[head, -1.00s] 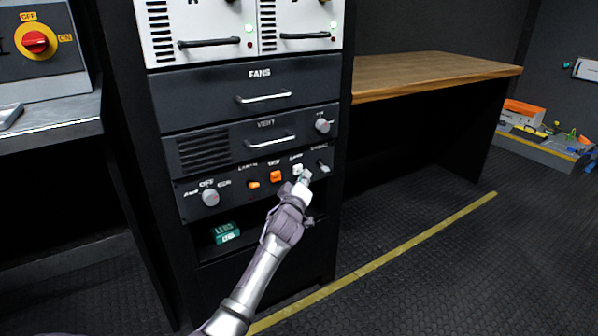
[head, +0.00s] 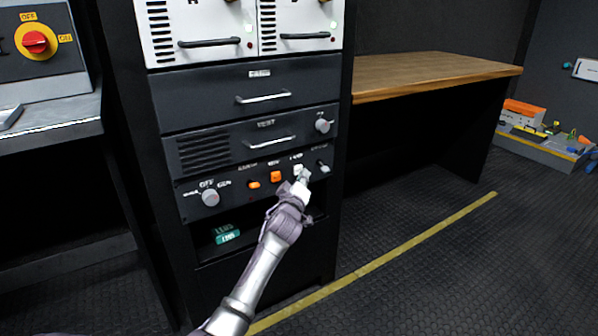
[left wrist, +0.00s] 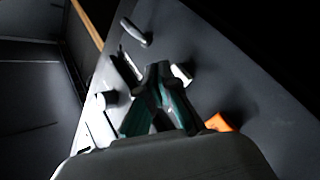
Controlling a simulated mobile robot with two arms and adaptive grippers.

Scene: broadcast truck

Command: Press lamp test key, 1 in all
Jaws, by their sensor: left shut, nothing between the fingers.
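The dark control panel (head: 232,184) low in the rack carries a white key (head: 298,169), which I take to be the lamp test key from the blurred label above it. My left gripper (head: 305,176) is shut and empty, its tips right at the white key's lower right. In the left wrist view the closed fingers (left wrist: 160,73) point at the panel, with the white key (left wrist: 182,73) close beside the tips. I cannot tell whether they touch. My right gripper is out of view.
Two orange keys (head: 275,176) sit left of the white key, a grey knob (head: 210,197) further left, and a toggle (head: 323,167) to the right. Drawer handles (head: 270,141) stick out above. A green box (head: 227,237) lies in the slot below. A wooden bench (head: 430,72) stands right.

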